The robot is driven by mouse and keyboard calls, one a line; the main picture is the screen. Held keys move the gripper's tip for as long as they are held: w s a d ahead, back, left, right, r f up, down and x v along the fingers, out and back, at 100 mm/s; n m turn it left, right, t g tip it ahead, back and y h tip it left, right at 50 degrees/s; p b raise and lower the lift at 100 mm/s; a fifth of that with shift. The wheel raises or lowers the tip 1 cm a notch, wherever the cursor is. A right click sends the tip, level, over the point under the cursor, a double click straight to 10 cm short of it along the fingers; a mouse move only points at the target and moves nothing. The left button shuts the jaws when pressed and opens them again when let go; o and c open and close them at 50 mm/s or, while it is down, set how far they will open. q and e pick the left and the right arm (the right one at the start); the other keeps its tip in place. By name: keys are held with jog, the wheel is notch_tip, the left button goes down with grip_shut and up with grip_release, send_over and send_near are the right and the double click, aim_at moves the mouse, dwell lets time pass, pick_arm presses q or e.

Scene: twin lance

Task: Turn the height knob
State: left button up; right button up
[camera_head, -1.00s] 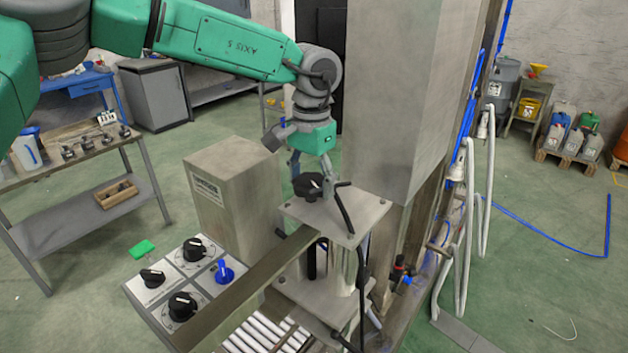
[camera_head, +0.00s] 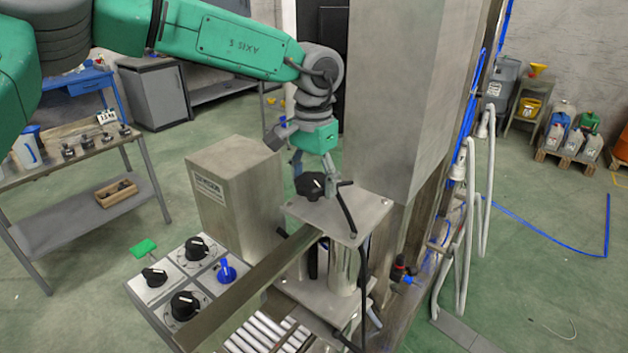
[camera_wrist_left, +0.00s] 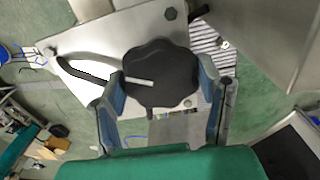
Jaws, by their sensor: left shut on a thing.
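The height knob (camera_head: 311,185) is a black lobed knob with a pale pointer line, on top of a grey metal plate (camera_head: 362,208). In the left wrist view the knob (camera_wrist_left: 160,75) sits between the two blue-grey fingers, its pointer line lying roughly crosswise. My left gripper (camera_head: 315,178) comes down from above and is shut on the knob; it also fills the lower part of the left wrist view (camera_wrist_left: 163,95). The knob's underside and shaft are hidden. My right gripper is not in view.
A control panel (camera_head: 160,292) with several black knobs and a blue knob (camera_head: 226,272) is at the lower left. A grey box (camera_head: 235,190) stands left of the plate, and a tall metal column (camera_head: 395,90) rises close behind it. A black cable (camera_head: 362,285) hangs beside the plate.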

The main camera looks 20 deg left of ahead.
aim_at(313, 178)
pick_arm(q)
jog(key=shift+w+r, duration=0.15)
jog(key=shift+r, duration=0.05)
jog(key=o, duration=1.2)
jog(key=shift+f, duration=0.1)
jog(key=shift+c, duration=0.2)
notch_tip(313, 178, up, 12)
